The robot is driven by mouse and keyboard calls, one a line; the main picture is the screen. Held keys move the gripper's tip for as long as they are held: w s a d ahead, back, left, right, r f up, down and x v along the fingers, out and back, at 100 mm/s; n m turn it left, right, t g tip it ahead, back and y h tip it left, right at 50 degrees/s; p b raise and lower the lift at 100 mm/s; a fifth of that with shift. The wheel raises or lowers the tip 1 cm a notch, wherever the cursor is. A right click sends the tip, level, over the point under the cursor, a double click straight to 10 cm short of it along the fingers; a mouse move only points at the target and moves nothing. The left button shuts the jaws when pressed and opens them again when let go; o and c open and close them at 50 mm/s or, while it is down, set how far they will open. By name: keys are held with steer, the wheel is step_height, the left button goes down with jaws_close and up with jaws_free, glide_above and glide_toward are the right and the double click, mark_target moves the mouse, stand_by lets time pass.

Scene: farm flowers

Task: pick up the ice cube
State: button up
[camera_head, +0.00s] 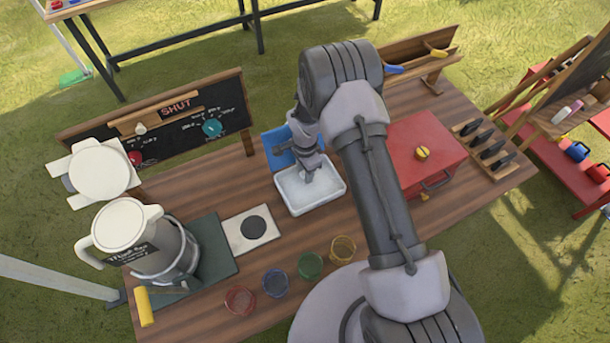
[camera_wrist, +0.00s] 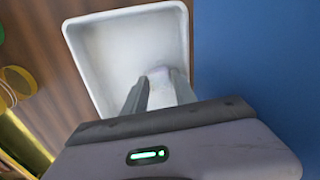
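The white tray (camera_head: 333,203) stands on the wooden table, and my gripper (camera_head: 308,174) reaches down into it. In the wrist view, the tray (camera_wrist: 88,62) lies below my gripper (camera_wrist: 159,82), whose two grey fingers are apart. A small pale, slightly purple block, which looks like the ice cube (camera_wrist: 159,74), shows at the tray's floor between and just beyond the fingertips. Its edges are faint, and I cannot tell whether a finger touches it. In the head view I cannot make out the cube clearly.
A blue mat or board (camera_head: 279,146) lies behind the tray. A red box (camera_head: 425,150) stands to the right. Several coloured glasses, including a green one (camera_head: 310,265), line the front. A white card with a dark disc (camera_head: 252,229) and a pitcher (camera_head: 130,240) are left.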

jaws_close()
steer(key=shift+r, duration=0.6)
step_height(320, 180, up, 2)
steer(key=shift+r+p, duration=0.2)
steer(key=shift+p, duration=0.1)
steer(key=s+d+r, duration=0.1)
steer(key=s, duration=1.5)
steer(key=shift+d+r, duration=0.25)
steer(key=shift+w, duration=0.1)
